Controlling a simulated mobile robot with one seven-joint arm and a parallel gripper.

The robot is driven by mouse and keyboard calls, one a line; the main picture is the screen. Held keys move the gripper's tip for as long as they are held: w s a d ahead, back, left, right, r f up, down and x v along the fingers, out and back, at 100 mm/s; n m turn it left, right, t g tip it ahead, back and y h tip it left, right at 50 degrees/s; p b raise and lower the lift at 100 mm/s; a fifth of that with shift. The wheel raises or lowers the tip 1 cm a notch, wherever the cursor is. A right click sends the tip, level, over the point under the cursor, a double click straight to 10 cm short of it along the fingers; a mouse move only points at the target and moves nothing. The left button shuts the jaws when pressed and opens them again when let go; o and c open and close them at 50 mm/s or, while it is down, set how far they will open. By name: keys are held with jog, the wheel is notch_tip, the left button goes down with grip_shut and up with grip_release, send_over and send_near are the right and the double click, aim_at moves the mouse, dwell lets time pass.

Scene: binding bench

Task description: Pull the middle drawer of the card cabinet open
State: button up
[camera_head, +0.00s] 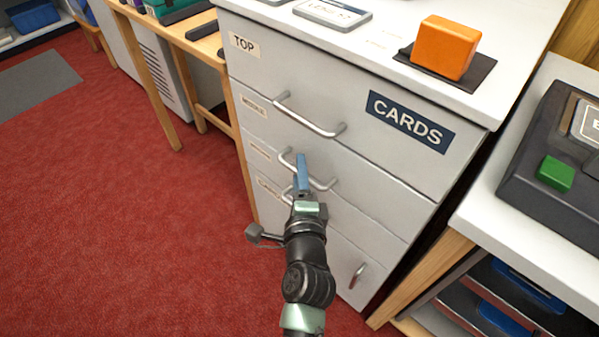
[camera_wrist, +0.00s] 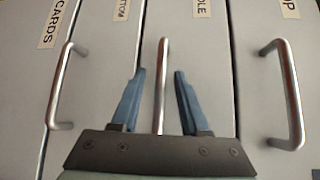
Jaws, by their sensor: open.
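The grey card cabinet (camera_head: 222,60) stands in the middle of the head view, its drawers flush with the front. The middle drawer (camera_head: 265,118) is closed, with a small label at its left end. Its metal bar handle (camera_head: 323,186) is partly hidden by my gripper (camera_head: 302,172) in the head view. In the wrist view my gripper (camera_wrist: 154,95) is open, with one blue finger on each side of the middle handle (camera_wrist: 163,75). Both fingers show gaps to the bar. How deep the bar sits between them is hard to tell.
The top drawer's handle (camera_wrist: 288,95) and another handle (camera_wrist: 60,90) flank the gripper in the wrist view. An orange block (camera_head: 444,46) rests on the cabinet top. A white-topped bench (camera_head: 478,200) stands close on the right. Red carpet (camera_head: 130,230) is clear to the left.

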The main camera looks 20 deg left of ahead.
grip_shut()
dwell(0.3)
dwell(1.2)
